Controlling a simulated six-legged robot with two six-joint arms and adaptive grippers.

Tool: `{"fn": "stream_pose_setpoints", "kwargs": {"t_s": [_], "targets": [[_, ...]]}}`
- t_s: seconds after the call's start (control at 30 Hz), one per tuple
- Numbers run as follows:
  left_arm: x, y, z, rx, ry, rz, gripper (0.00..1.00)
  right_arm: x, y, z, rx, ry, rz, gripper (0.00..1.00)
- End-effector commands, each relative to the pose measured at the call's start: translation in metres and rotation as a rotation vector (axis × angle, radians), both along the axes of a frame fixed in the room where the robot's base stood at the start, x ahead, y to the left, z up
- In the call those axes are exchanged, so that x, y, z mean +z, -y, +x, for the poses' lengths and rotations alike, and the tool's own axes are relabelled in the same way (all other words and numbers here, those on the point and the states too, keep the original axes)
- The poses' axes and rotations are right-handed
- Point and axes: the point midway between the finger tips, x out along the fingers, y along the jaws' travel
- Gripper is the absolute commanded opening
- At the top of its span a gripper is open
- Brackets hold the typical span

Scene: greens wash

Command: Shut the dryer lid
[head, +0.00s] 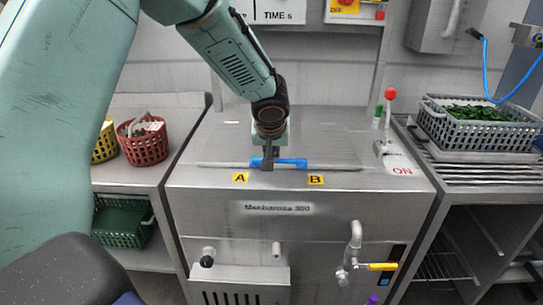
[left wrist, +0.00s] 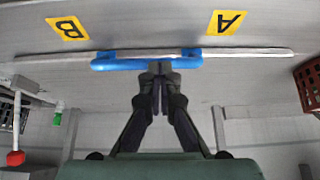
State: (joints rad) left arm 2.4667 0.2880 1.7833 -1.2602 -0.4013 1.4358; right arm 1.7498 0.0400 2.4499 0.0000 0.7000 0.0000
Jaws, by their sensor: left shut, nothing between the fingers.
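The dryer lid (head: 222,140) is a grey metal panel on top of the steel machine (head: 215,215). It lies flat, or nearly so, with its front edge just behind the yellow A and B labels. A blue handle (head: 293,162) sits on that front edge; it also shows in the left wrist view (left wrist: 118,64). My left gripper (head: 267,164) points down at the handle, left of its middle. Its fingers (left wrist: 160,72) are together with nothing between them, at or touching the handle; I cannot tell contact for sure. My right gripper is not in view.
A red-knobbed lever (head: 389,95) stands at the machine's right, by the ON label. A grey crate of greens (head: 480,130) sits on the right rack. Red (head: 147,150) and yellow (head: 104,150) baskets stand on the left counter. A tap (head: 354,240) juts from the machine's front.

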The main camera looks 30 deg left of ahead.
Motion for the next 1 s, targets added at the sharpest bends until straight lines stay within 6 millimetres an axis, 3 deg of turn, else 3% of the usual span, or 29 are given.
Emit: {"fn": "stream_pose_setpoints", "kwargs": {"t_s": [0.53,0.9,1.0], "targets": [[0.004,0.000,0.001,0.001,-0.001,0.000,0.00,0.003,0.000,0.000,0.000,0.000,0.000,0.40],[0.048,0.003,0.011,-0.006,0.004,0.001,0.00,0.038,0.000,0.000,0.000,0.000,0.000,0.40],[0.065,0.011,0.000,-0.008,0.005,0.001,0.00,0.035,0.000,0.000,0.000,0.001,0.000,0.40]]}}
